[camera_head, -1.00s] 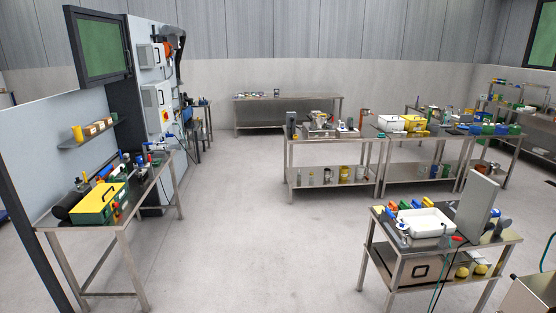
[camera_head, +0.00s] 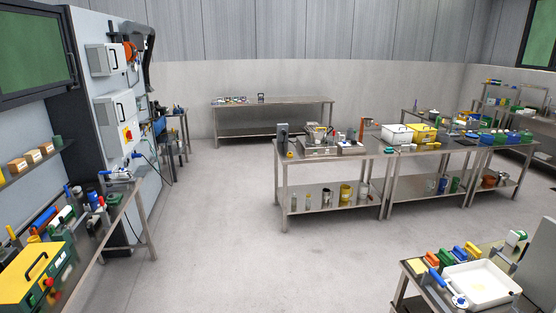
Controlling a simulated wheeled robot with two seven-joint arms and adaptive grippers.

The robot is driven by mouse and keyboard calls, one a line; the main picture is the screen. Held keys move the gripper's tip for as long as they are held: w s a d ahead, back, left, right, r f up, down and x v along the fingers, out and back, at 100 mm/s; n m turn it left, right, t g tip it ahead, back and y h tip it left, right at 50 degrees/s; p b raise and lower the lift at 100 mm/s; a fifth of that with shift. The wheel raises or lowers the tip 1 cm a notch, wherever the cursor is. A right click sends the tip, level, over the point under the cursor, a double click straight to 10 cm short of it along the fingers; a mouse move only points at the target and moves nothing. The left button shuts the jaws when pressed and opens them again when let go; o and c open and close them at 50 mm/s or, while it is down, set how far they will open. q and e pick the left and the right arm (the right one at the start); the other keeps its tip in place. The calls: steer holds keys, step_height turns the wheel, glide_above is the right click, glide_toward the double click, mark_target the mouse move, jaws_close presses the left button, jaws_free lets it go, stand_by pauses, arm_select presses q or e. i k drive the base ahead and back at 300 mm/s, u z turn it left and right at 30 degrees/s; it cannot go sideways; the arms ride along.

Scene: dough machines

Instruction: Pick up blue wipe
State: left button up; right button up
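I cannot make out for certain which thing is the blue wipe. Several blue items show small. A blue item (camera_head: 446,255) stands in a row of coloured things on the front right table (camera_head: 408,270), and a blue handle-like thing (camera_head: 438,280) lies beside the white tray (camera_head: 478,287). More blue things (camera_head: 488,136) sit on the right-hand table of the middle row. Neither of my grippers is in view.
A workbench (camera_head: 137,207) with a yellow-and-green box (camera_head: 32,278) stands along the left panel. A long bench (camera_head: 240,129) stands by the back wall. A middle row of steel tables (camera_head: 330,208) spans the right. The floor (camera_head: 230,220) between is clear.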

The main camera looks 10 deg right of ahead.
mark_target(460, 255)
steer(key=z, duration=0.2)
steer(key=i, duration=1.85)
steer(key=z, duration=0.85)
steer(key=i, duration=1.1)
steer(key=z, duration=1.95)
steer(key=i, duration=0.9)
steer(key=z, duration=0.6)
